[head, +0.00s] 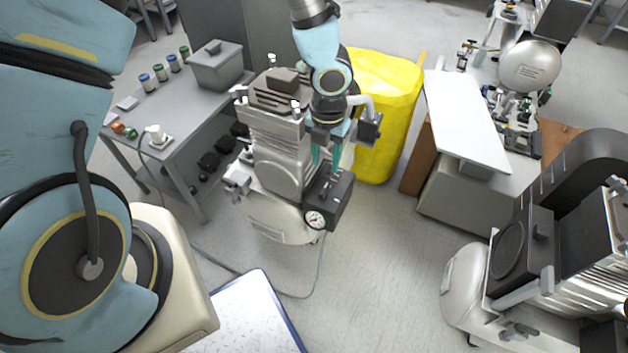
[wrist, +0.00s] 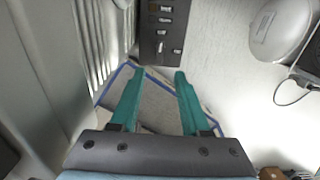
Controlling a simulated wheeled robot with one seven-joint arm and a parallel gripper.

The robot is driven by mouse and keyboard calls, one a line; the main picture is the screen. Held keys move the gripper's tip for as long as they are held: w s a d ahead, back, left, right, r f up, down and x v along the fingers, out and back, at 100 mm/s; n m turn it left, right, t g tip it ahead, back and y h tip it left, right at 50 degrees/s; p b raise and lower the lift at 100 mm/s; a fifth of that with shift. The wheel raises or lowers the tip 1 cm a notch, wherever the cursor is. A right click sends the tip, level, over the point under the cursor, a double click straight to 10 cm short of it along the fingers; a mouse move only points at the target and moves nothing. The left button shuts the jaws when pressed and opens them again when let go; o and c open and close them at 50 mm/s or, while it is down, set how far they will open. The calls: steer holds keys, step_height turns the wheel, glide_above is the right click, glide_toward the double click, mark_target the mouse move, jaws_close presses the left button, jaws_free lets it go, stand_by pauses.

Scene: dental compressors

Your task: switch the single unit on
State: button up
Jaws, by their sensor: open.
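A compressor with one motor head (head: 280,165) stands in the middle of the head view on a pale tank (head: 275,218). A dark control box (head: 335,203) with a round gauge (head: 314,220) is on its front right. My gripper (head: 325,155) points down just above this box. In the wrist view, my gripper (wrist: 157,74) has its two teal fingers spread, with nothing between them. A dark panel (wrist: 164,28) with several small pale switches or fittings lies beyond the fingertips. The switch position is too small to tell.
A grey table (head: 195,105) with small jars and a grey box (head: 217,65) stands left. A yellow bin (head: 385,100) is close behind the arm. Another compressor (head: 540,260) stands at right. A blue-edged mat (head: 255,315) lies in front; the floor (head: 375,270) between is clear.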

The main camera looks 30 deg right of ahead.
mark_target(324, 189)
step_height(324, 189, down, 10)
steer(key=shift+f+b, duration=0.2)
steer(key=shift+b, duration=0.75)
jaws_close()
